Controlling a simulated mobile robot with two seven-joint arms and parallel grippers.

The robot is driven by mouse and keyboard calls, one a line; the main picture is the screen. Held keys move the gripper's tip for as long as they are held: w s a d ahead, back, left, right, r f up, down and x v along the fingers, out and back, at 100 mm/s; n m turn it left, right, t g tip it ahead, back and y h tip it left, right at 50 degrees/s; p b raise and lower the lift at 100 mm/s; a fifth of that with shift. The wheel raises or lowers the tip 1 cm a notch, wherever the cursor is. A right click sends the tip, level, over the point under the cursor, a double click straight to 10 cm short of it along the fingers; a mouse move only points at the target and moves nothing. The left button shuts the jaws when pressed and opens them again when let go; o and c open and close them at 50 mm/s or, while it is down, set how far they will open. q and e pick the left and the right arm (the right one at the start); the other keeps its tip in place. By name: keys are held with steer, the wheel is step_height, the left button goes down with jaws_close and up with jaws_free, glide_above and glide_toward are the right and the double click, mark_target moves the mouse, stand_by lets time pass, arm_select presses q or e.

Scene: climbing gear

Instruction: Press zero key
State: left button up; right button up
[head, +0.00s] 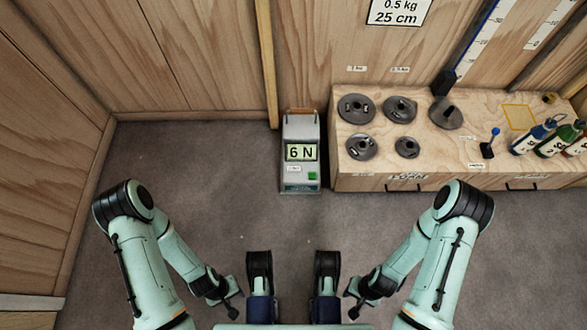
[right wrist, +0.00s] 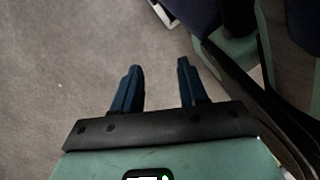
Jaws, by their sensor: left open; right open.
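A grey force scale (head: 300,130) stands on the floor against the back wall, just left of the wooden bench. Its display (head: 301,152) reads "6 N". A small green key (head: 313,176) sits at the lower right of its front; any marking on it is too small to read. My left gripper (head: 234,298) is open and empty, low in the head view, well short of the scale and to its left. My right gripper (head: 352,298) is open and empty, low and to the scale's right. Its dark blue fingers show apart over bare floor in the right wrist view (right wrist: 159,72).
A wooden bench (head: 430,172) right of the scale carries several dark weight discs (head: 356,107) and coloured bottles (head: 553,141). Wooden walls (head: 60,100) close off the left and back. The grey carpet (head: 220,190) between my arms and the scale is clear.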

stand_by(0.3)
jaws_close()
stand_by(1.6)
